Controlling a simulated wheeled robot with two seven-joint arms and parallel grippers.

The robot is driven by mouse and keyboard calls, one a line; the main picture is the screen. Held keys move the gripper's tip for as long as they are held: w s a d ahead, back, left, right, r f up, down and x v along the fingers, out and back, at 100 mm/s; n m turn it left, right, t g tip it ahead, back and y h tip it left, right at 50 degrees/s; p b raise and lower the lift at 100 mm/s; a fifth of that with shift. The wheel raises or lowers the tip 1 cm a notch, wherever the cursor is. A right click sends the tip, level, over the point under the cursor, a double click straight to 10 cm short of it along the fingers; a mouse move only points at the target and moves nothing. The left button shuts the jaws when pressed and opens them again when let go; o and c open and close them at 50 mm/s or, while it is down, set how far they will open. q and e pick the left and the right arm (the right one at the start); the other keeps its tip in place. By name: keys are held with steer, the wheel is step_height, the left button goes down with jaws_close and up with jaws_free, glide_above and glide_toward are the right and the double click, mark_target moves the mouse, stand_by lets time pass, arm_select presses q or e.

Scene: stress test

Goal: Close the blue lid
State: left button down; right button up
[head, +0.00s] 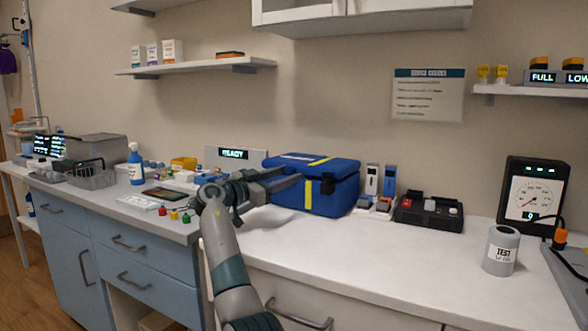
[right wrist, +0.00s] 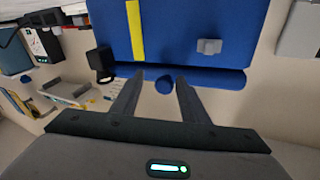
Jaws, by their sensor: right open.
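A blue case with a blue lid (head: 307,160) stands on the white counter near the wall. The lid carries a yellow stripe and lies over the blue case body (head: 342,197); I cannot tell whether it is fully shut. My right gripper (head: 290,181) is at the left front of the case, just below the lid's edge. In the right wrist view my right gripper (right wrist: 157,80) is open, its fingers pointing at the blue case (right wrist: 185,30). My left gripper is out of view.
A black device with a red button (head: 428,212) and blue-and-grey tools (head: 372,180) stand close right of the case. A grey TEST can (head: 501,251) and a gauge (head: 533,195) are farther right. Small coloured blocks (head: 174,214) lie left of my arm. The front counter is clear.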

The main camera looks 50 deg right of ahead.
steer(key=shift+s+r, duration=0.1)
steer(key=shift+r, duration=0.45)
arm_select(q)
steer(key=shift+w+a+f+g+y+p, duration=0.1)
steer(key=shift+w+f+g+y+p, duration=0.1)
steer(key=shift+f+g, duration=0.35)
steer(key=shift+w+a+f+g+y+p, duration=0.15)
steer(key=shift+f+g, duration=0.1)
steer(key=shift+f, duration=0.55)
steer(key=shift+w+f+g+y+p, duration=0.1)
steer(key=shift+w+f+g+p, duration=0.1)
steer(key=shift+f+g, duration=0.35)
arm_select(e)
steer(key=s+d+r, duration=0.3)
steer(key=s+r, duration=0.6)
steer(key=s, duration=0.2)
steer(key=shift+d+r, duration=0.2)
steer(key=shift+r, duration=0.2)
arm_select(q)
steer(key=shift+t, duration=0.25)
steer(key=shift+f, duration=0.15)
